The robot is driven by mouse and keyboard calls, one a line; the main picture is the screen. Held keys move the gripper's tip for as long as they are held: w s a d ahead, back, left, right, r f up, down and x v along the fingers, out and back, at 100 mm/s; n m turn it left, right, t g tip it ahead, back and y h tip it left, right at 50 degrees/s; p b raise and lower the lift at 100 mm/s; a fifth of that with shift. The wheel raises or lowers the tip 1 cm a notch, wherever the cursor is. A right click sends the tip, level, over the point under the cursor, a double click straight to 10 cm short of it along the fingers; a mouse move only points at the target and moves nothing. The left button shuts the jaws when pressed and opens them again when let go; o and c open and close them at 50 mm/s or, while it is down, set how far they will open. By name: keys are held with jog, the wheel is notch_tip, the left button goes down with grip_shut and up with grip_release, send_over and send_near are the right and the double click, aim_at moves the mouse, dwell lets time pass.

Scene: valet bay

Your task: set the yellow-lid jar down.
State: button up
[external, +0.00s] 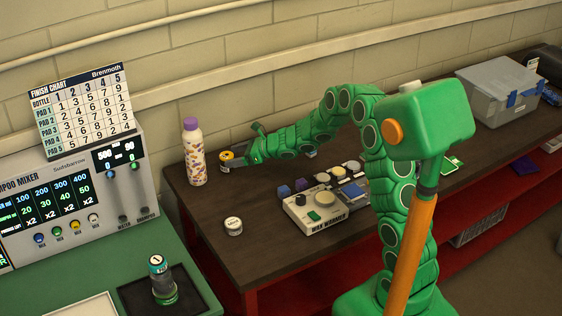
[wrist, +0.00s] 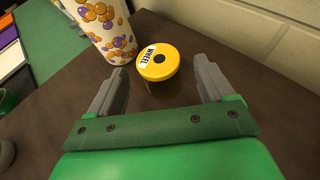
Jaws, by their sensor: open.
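The yellow-lid jar (wrist: 158,62) stands upright on the dark brown table, with a white label on its lid reading "WHEEL". It also shows in the external view (external: 226,158), just beyond the end of my arm. My gripper (wrist: 163,78) is open, with one grey finger on each side of the jar and a visible gap to each finger. In the external view my gripper (external: 240,157) reaches the jar from the right. The jar's lower body is dark and partly hidden beneath its lid in the wrist view.
A patterned bottle (external: 193,152) stands close left of the jar. A white-lidded jar (external: 233,226) stands nearer the table's front. The wax warmer (external: 318,212) and small coloured blocks sit to the right. The wall runs behind. Bare table (external: 195,205) lies in front of the bottle.

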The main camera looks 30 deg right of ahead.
jog(key=v, duration=0.6)
jog(key=shift+s+d+r, duration=0.15)
jog(key=shift+s+d, duration=0.1)
jog(key=shift+s+a+r, duration=0.25)
jog(key=shift+r, duration=0.05)
jog(key=s+a+r+n+g, duration=0.3)
jog(key=s+r+n, duration=0.15)
jog(key=s, duration=0.35)
jog(key=s+a+r+n+g, duration=0.25)
jog(key=s+n, duration=0.35)
jog(key=s, duration=0.3)
jog(key=s+a+r+n+g, duration=0.2)
jog(key=s+r+n, duration=0.25)
jog(key=s, duration=0.35)
jog(key=s+d+n+g+h, duration=0.1)
jog(key=s+d+n+h, duration=0.4)
jog(key=s+d, duration=0.5)
jog(key=s+d+f+n+g+h, duration=0.1)
jog(key=s+d+n+h, duration=0.4)
jog(key=s+d, duration=0.5)
jog(key=s+n+g, duration=0.1)
jog(key=s, duration=0.5)
jog(key=shift+s+f, duration=0.15)
jog(key=shift+f, duration=0.15)
